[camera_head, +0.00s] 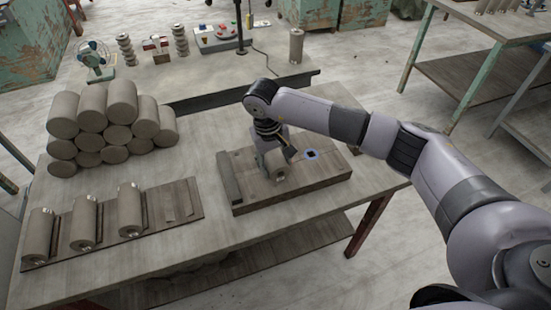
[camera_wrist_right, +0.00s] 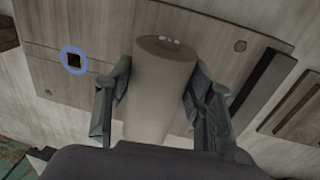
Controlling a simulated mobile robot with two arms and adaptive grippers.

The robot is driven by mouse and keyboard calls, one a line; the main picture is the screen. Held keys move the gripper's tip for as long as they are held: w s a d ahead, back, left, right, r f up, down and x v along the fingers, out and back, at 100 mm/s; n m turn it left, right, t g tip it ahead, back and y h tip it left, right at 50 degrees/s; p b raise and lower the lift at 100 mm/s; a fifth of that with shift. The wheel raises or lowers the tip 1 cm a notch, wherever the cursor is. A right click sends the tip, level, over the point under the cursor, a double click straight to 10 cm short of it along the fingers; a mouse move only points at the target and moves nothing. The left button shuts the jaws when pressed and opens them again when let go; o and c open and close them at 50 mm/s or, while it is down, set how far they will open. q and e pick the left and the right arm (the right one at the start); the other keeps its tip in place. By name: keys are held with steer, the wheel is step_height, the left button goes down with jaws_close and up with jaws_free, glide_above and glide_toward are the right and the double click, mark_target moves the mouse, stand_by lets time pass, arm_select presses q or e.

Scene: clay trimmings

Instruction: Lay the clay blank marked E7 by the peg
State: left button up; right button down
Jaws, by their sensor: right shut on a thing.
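My right gripper (camera_head: 274,158) is shut on a grey clay blank (camera_head: 280,175), at the wooden board (camera_head: 320,181) on the workbench. In the right wrist view the fingers (camera_wrist_right: 160,100) press on both sides of the blank (camera_wrist_right: 158,90). Its end carries a small pale mark that I cannot read as E7. A blue ring around a dark square (camera_head: 310,154) is on the board, beside the blank and apart from it; it also shows in the right wrist view (camera_wrist_right: 73,60). I cannot tell whether the square is a peg or whether the blank touches the board. My left gripper is not in view.
A raised strip (camera_head: 229,178) runs along the board's left edge. A dark rack (camera_head: 179,202) at left holds three similar blanks, with an empty place at its right end. A stack of clay cylinders (camera_head: 91,108) stands behind. Another table (camera_head: 215,75) is beyond.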

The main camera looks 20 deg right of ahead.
steer(key=shift+f+b, duration=0.65)
steer(key=shift+b, duration=0.05)
stand_by(0.9)
steer(key=c, duration=1.1)
jaws_free()
steer(key=o, duration=0.4)
steer(key=shift+f, duration=0.1)
steer(key=r, duration=0.4)
steer(key=a+r, duration=0.1)
steer(key=r, duration=0.7)
steer(key=shift+a, duration=0.3)
